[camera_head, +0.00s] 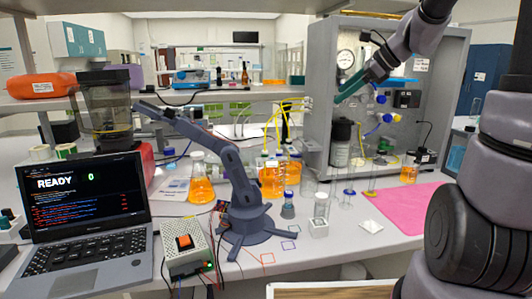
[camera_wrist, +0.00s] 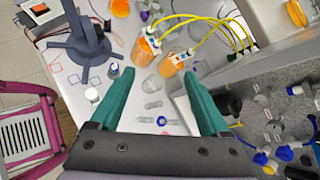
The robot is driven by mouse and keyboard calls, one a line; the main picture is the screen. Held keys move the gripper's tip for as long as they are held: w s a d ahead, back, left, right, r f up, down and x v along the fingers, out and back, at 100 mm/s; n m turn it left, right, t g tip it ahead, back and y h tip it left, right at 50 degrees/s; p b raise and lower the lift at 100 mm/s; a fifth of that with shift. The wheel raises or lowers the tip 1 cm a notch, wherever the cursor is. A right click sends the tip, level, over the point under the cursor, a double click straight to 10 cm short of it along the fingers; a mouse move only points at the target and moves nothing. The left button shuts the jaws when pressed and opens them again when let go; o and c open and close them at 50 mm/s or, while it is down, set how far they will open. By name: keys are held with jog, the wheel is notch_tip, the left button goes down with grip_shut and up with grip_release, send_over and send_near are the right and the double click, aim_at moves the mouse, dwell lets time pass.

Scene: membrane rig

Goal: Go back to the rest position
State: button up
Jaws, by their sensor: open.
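My gripper (camera_head: 352,88) shows at the upper right of the head view, raised in front of the grey membrane rig cabinet (camera_head: 318,60). Its teal fingers are apart. In the wrist view my gripper (camera_wrist: 162,80) looks down over the bench, with nothing between the fingertips but the glassware below. My arm comes down from the top right corner of the head view.
A small dark desktop arm (camera_head: 232,165) stands on the bench, near flasks of orange liquid (camera_head: 201,188). A laptop (camera_head: 85,205) and a button box (camera_head: 187,250) sit left. Clear glassware stands before the cabinet. A pink mat (camera_head: 405,212) lies right, mostly bare.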

jog(key=s+d+n+h, duration=0.2)
jog(key=s+n+h, duration=0.3)
jog(key=s+n, duration=1.1)
jog(key=s+r, duration=0.1)
jog(key=s, duration=0.4)
jog(key=shift+s+d+n+t, duration=0.2)
jog(key=shift+s+n+t, duration=0.1)
jog(key=shift+n+t, duration=0.1)
